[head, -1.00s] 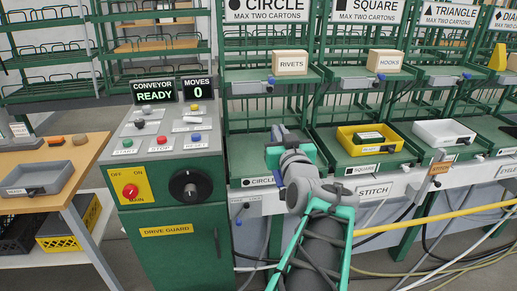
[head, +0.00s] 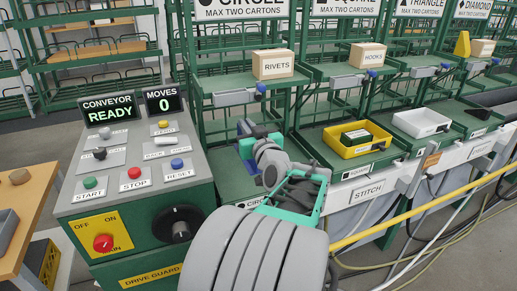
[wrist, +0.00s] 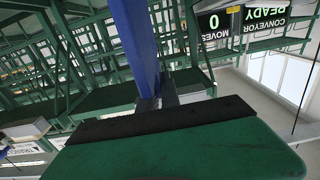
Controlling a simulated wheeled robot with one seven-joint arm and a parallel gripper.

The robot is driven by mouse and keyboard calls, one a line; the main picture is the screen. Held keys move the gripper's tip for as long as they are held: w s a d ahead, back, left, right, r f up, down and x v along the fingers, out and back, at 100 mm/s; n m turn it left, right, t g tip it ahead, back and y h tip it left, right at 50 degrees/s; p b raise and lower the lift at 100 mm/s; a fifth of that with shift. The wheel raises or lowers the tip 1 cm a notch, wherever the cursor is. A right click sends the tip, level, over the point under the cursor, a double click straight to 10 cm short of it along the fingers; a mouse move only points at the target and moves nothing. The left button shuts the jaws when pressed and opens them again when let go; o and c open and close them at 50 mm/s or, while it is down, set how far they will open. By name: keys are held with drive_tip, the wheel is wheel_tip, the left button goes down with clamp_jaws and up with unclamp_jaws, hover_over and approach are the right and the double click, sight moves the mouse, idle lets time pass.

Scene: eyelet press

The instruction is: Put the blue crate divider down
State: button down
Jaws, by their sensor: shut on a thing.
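The blue crate divider (wrist: 134,40) shows in the wrist view as a tall blue strip, running from the top edge down to the dark fingers of my gripper (wrist: 160,95). My gripper is shut on it. In the head view, my gripper (head: 243,130) is at the far end of my arm, near the circle station's green frame, with a small blue part showing there. My wrist and arm hide much of that station's lower shelf. Whether the divider touches anything there, I cannot tell.
A yellow tray (head: 356,150) holding a dark green item stands right of my arm on the square station's shelf. A white tray (head: 421,124) is farther right. The control cabinet (head: 130,160) stands at left. The RIVETS carton (head: 273,65) sits on the shelf above.

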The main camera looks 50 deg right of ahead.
drive_tip(key=d+f+b, duration=0.1)
drive_tip(key=d+f, duration=0.5)
drive_tip(key=f, duration=0.3)
drive_tip(key=shift+d+f, duration=0.15)
drive_tip(key=shift+f, duration=0.1)
drive_tip(key=shift+f, duration=0.15)
drive_tip(key=c, duration=1.6)
unclamp_jaws()
drive_tip(key=shift+o, duration=0.2)
